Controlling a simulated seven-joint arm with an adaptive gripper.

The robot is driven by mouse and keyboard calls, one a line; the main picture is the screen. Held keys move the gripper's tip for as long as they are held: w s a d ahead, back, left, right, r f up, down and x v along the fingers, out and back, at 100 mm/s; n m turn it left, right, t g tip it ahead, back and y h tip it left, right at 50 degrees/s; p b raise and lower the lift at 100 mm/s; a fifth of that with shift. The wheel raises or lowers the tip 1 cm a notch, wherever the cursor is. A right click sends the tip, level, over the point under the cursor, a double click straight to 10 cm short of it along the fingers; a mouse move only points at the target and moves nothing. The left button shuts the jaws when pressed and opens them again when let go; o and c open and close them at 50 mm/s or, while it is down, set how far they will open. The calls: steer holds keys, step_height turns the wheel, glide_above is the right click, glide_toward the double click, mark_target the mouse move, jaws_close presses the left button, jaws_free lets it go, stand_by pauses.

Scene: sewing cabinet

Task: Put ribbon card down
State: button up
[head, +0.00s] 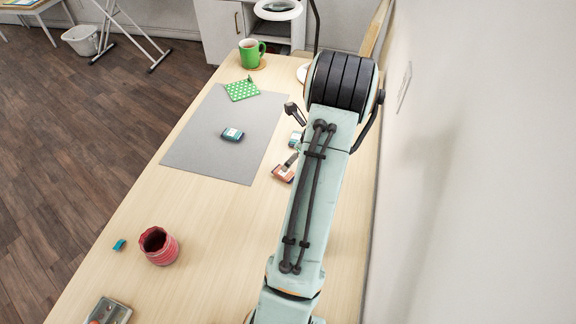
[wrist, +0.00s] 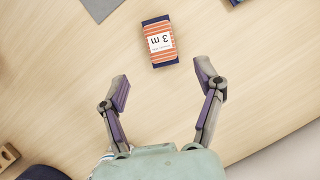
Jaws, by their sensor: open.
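An orange-striped ribbon card (wrist: 159,43) with dark blue ends and a white "3 m" label lies flat on the table in the wrist view. It also shows in the head view (head: 283,174), just right of the grey mat (head: 205,160). My gripper (wrist: 163,82) is open and empty, its two fingers spread wide. The card lies just beyond the fingertips, apart from them. In the head view my arm hides most of the gripper.
A teal card (head: 232,135) and a green dotted cloth (head: 242,90) lie on the mat. Another card (head: 296,139) lies near my arm. A green mug (head: 250,54) stands at the back, a red pot (head: 159,246) nearer. A wall (head: 470,170) bounds the right side.

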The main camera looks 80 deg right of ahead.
mark_target(284, 174)
steer(key=v, duration=0.3)
steer(key=shift+s+r, duration=0.15)
steer(key=shift+r, duration=0.2)
steer(key=shift+f, duration=0.1)
steer(key=x, duration=1.2)
steer(key=shift+a, duration=0.1)
steer(key=shift+r, duration=2.45)
